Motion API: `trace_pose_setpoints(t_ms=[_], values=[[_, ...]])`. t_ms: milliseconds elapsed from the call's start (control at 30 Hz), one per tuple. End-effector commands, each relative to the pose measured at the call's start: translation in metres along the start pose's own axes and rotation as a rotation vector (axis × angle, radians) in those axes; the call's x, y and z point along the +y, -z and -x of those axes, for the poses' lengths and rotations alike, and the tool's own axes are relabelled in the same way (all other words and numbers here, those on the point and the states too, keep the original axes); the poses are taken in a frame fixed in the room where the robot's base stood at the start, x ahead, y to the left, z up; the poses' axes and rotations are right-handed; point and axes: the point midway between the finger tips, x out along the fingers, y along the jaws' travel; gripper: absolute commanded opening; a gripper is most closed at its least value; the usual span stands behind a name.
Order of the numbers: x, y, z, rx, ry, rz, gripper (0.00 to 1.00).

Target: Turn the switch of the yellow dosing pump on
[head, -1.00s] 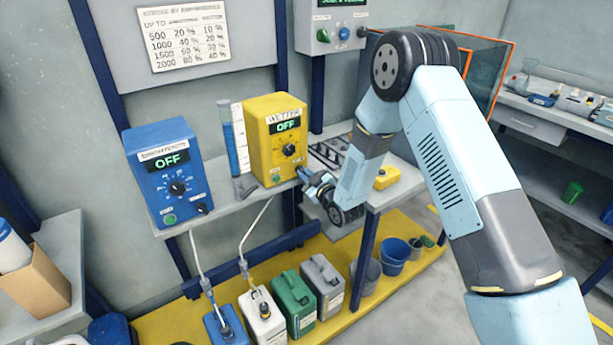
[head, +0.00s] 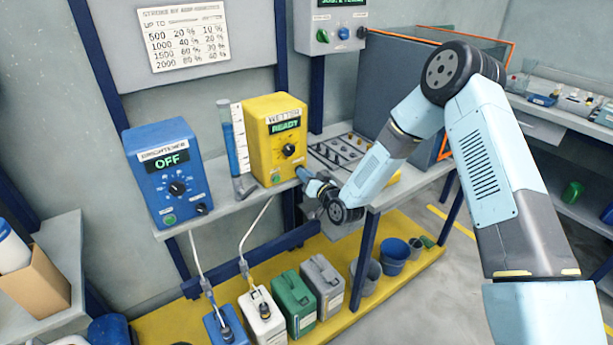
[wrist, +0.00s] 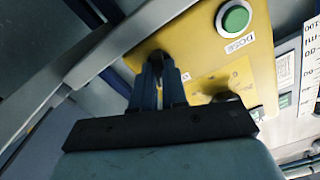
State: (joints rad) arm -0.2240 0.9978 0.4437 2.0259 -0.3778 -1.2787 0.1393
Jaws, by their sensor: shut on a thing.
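The yellow dosing pump (head: 272,140) stands on the shelf, and its display (head: 285,126) reads READY. A black dial (head: 288,151) sits on its front, with a green button (head: 276,179) at the lower left. My gripper (head: 303,176) is at the pump's lower right front corner. In the wrist view my gripper (wrist: 161,68) is shut on the dark switch (wrist: 158,57) low on the yellow face. The fingers hide most of the switch. The green button (wrist: 236,18) also shows there, clear of the fingers.
A blue pump (head: 168,170) reading OFF stands to the left. A measuring cylinder (head: 232,140) stands between the pumps. Several canisters (head: 293,300) and buckets (head: 393,256) stand on the yellow platform below. A parts tray lies right of the yellow pump.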

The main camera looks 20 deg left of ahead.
Motion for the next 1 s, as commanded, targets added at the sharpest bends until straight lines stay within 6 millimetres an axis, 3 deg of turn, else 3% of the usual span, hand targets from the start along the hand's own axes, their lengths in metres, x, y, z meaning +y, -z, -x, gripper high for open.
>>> trace_pose_setpoints(t_ms=[400, 933, 967, 1000], values=[[-0.0004, 0.0017, -0.002, 0.004, 0.002, -0.181, 0.0], [-0.0001, 0.0021, -0.0021, 0.005, 0.002, -0.204, 0.0], [0.0, 0.0022, -0.002, 0.005, 0.002, -0.204, 0.14], [0.0, 0.0022, -0.0021, 0.005, 0.002, -0.204, 0.17]])
